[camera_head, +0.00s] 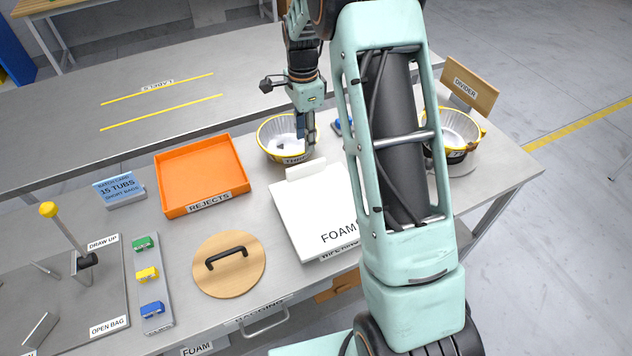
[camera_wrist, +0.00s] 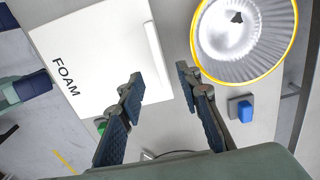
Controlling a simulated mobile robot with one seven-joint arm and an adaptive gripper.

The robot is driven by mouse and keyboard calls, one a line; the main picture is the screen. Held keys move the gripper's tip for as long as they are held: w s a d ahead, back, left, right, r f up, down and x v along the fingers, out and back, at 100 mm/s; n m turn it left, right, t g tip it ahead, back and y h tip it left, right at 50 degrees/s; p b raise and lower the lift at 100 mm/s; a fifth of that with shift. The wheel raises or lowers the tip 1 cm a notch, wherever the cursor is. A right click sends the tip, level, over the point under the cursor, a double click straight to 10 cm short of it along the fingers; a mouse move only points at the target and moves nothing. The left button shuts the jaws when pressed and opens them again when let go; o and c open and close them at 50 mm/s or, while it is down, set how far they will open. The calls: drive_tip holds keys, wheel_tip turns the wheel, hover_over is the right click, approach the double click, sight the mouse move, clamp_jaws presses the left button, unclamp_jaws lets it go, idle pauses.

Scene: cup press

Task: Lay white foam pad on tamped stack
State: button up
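My gripper (camera_head: 305,135) is open and empty, in front of the near yellow-rimmed tub (camera_head: 268,143) in the head view. In the wrist view my open fingers (camera_wrist: 158,73) are over the gap between pad and tub. The fluted tub in the wrist view (camera_wrist: 245,60) holds a small dark thing. I cannot tell which tub holds the tamped stack.
A second yellow-rimmed tub (camera_head: 462,128) stands at right by a "DIVIDER" board (camera_head: 470,82), partly behind my arm. An orange rejects tray (camera_head: 195,175), a round wooden lid with a handle (camera_head: 230,275) and a clip rack (camera_head: 150,270) lie left. A blue block (camera_wrist: 242,109) sits beside the tub.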

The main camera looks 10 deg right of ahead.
sight(306, 164)
drive_tip(key=shift+s+a+f+b, duration=0.2)
drive_tip(key=shift+f+b, duration=0.35)
drive_tip(key=shift+b, duration=0.3)
wheel_tip(306, 164, down, 10)
drive_tip(key=shift+d+r+p, duration=0.1)
drive_tip(key=shift+d+p, duration=0.05)
drive_tip(key=shift+p, duration=0.3)
clamp_jaws()
